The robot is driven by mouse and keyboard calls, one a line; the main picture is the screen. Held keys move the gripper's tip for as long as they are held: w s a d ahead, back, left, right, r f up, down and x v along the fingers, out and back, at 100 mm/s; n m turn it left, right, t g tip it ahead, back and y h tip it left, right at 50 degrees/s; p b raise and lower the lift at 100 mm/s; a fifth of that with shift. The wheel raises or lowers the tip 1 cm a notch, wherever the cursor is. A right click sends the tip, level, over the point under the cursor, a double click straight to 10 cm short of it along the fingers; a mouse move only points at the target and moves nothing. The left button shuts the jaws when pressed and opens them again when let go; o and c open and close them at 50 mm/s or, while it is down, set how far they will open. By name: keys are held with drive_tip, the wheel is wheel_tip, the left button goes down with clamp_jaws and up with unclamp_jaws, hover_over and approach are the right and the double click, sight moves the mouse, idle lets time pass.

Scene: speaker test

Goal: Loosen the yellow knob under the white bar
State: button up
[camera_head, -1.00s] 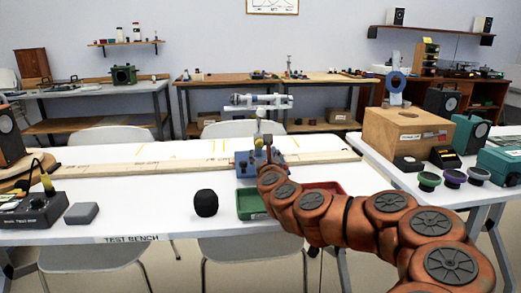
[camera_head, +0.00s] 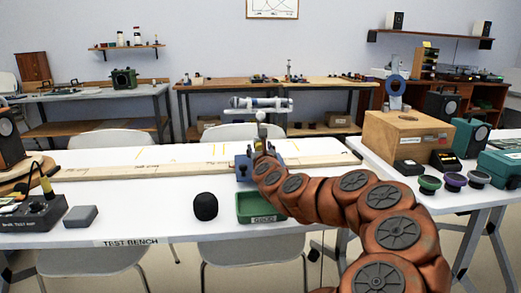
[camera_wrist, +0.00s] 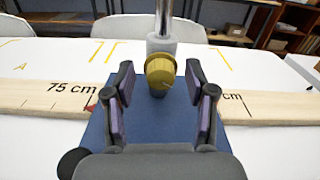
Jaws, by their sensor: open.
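The yellow knob (camera_wrist: 160,72) shows in the wrist view on the front of a grey collar (camera_wrist: 161,45) around an upright metal post. The post rises from a blue base (camera_wrist: 160,118) on the wooden rule. My gripper (camera_wrist: 160,92) is open, with one finger to each side of the knob and a gap on both sides. The white bar (camera_head: 270,103) lies level at the top of the post in the head view, with a grey cylindrical part on it. In the head view my gripper (camera_head: 258,150) is at the stand, and my arm partly hides the base.
A long wooden rule (camera_head: 120,169) crosses the white test bench (camera_head: 150,210). A black foam ball (camera_head: 205,205), a green tray (camera_head: 257,206) and a grey box (camera_head: 81,216) lie on its near side. A wooden box (camera_head: 405,133) stands on the right table.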

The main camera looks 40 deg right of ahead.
clamp_jaws()
idle(0.5)
drive_tip(key=shift+n+b, duration=0.3)
drive_tip(key=shift+n, duration=0.1)
drive_tip(key=n+b, duration=0.1)
drive_tip(key=n, duration=0.3)
drive_tip(key=shift+f+b, duration=0.1)
drive_tip(key=shift+b, duration=0.2)
drive_tip(key=n, duration=0.5)
drive_tip(key=shift+w+a+n+b, duration=0.1)
drive_tip(key=shift+n+b, duration=0.2)
drive_tip(key=shift+b, duration=0.05)
drive_tip(key=n, duration=0.5)
drive_tip(key=shift+f, duration=0.1)
drive_tip(key=shift+f+n+b, duration=0.15)
drive_tip(key=shift+n+b, duration=0.25)
drive_tip(key=shift+n, duration=2.1)
